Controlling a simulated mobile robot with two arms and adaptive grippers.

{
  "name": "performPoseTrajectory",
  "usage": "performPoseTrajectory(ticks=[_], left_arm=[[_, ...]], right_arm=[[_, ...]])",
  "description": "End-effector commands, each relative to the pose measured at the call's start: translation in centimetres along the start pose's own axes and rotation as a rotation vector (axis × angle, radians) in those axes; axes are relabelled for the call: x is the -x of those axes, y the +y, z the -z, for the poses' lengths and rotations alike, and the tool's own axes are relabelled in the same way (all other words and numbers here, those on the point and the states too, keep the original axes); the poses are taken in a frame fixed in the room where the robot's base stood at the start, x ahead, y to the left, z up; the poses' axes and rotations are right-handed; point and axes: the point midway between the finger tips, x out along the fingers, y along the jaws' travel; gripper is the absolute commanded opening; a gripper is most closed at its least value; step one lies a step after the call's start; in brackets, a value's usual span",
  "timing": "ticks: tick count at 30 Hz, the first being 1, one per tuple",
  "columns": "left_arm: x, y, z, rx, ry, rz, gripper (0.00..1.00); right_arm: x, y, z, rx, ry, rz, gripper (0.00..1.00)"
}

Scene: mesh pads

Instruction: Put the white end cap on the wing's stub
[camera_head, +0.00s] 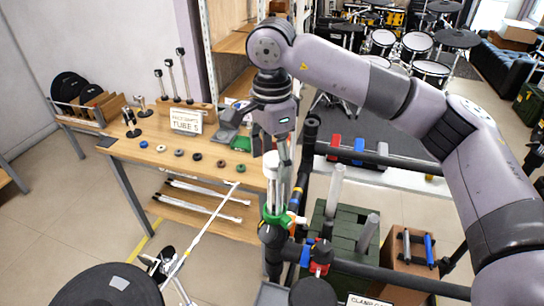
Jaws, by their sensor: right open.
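My right gripper (273,150) reaches down from above at the middle of the view, its dark fingers pointing down and open. A white capped piece (271,165) shows just below and between the fingers; it looks like the white end cap, and I cannot tell whether the fingers touch it. It stands at the top of an upright pale tube with a green clamp (277,215) around its lower part. I cannot tell for sure which tube end is the wing's stub. My left gripper is not in view.
A wooden workbench (150,150) at the left bears small coloured rings, a sign (186,121) and upright rods. Black rack tubes (375,155) with coloured clamps cross the right side. A green slatted crate (345,235) stands below, near upright grey tubes. A drum pad (75,290) is at lower left.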

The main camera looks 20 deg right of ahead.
Motion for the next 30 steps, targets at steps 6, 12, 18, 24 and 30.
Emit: performPoseTrajectory(ticks=[6, 12, 18, 24, 30], left_arm=[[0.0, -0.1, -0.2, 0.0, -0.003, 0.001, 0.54], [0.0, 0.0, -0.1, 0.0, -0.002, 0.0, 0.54], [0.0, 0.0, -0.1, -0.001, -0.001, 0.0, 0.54], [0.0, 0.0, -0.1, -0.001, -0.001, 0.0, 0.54], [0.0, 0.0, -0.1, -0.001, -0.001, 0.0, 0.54]], right_arm=[[0.2, 0.0, 0.0, 0.0, 0.0, 0.001, 0.66], [2.7, -0.1, 0.0, 0.0, 0.0, 0.004, 0.66], [7.3, -0.1, 0.0, -0.001, 0.001, 0.005, 0.66], [10.5, -0.1, 0.0, -0.001, 0.002, 0.002, 0.66], [11.8, 0.0, 0.0, 0.0, 0.0, 0.0, 0.66]])
